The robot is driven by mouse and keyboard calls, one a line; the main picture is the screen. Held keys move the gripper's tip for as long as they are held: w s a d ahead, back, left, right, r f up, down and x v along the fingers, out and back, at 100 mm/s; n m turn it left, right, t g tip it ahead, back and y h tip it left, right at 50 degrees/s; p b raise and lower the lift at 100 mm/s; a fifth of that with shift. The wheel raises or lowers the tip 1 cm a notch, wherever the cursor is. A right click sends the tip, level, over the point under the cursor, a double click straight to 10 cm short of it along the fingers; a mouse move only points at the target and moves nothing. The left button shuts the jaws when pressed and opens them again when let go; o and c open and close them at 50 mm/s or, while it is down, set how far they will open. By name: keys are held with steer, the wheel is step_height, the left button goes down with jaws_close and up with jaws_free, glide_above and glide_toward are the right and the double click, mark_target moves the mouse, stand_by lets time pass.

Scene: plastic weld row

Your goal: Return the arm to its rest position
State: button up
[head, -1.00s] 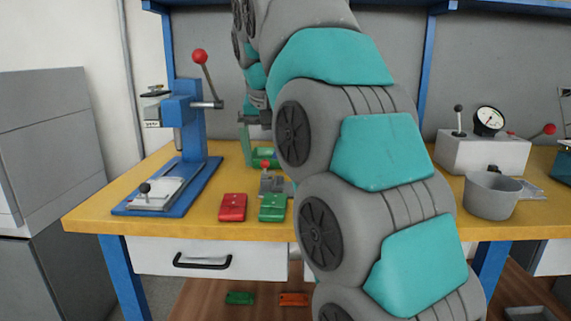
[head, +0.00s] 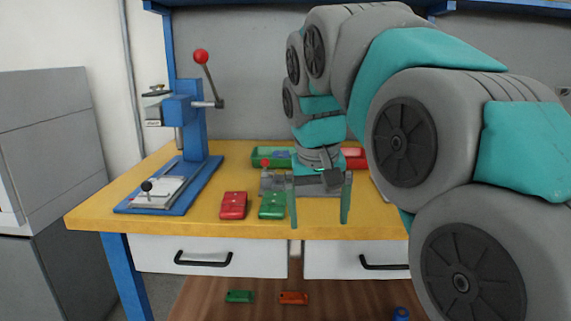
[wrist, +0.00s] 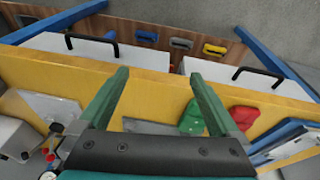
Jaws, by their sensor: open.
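My gripper (head: 319,222) is open and empty. It points down over the front part of the yellow workbench (head: 130,200), with its two green fingers spread apart. My arm arches from the right side of the head view toward the bench middle. It hides much of the bench's right half.
A blue press (head: 190,130) with a red-knobbed lever stands at the left. A red part (head: 233,205) and a green part (head: 272,205) lie left of my gripper. A grey fixture (head: 272,183) sits behind. A green box (head: 268,157) is at the back. Drawers (head: 210,257) are below.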

steer(key=s+d+f+g, duration=0.2)
steer(key=s+d+f, duration=0.2)
steer(key=s+f, duration=0.7)
steer(key=s+d+f+g, duration=0.2)
steer(key=s+d+f, duration=0.3)
steer(key=s+f, duration=0.7)
steer(key=s, duration=0.5)
steer(key=shift+y, duration=0.4)
